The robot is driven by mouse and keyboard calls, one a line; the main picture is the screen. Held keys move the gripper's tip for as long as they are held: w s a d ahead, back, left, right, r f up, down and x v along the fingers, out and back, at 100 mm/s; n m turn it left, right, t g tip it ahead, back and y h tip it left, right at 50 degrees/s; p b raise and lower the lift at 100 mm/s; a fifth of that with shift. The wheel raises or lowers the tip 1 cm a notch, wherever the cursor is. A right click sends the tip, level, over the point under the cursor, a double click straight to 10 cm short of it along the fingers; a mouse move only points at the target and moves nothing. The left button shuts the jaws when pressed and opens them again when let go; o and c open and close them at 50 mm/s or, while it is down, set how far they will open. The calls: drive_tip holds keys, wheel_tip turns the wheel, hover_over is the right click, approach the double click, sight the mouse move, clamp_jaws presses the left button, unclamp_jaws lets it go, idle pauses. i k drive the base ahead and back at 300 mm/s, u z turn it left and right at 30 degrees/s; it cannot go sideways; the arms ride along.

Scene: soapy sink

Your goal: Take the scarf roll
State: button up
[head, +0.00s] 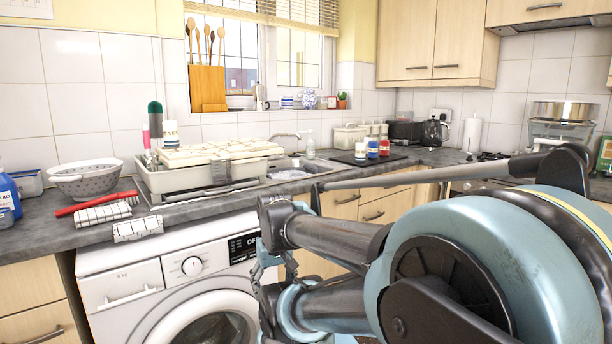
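No object is plainly marked as the scarf roll. A pale checked cloth bundle (103,213) lies on the counter at the left, just in front of a red long-handled item. A second pale checked cloth (138,228), rolled or folded, lies at the counter's front edge to its right. I cannot tell which of these is the scarf roll. My gripper (268,270) seems to be at the left end of my arm, in front of the washing machine, right of and below both cloths. It is apart from them. Its fingers are too small and overlapped to show whether they are open.
A speckled colander (86,180) and blue bottle (9,192) stand at the left. A dish rack (205,183) stands behind the cloths, left of the sink (290,174). The washing machine (170,280) is under the counter. My arm fills the lower right.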

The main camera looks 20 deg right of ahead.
sight(384, 143)
drive_tip(key=z, duration=1.25)
drive_tip(key=k, duration=0.5)
drive_tip(key=z, duration=0.65)
drive_tip(key=i, duration=2.75)
drive_tip(key=u, duration=0.75)
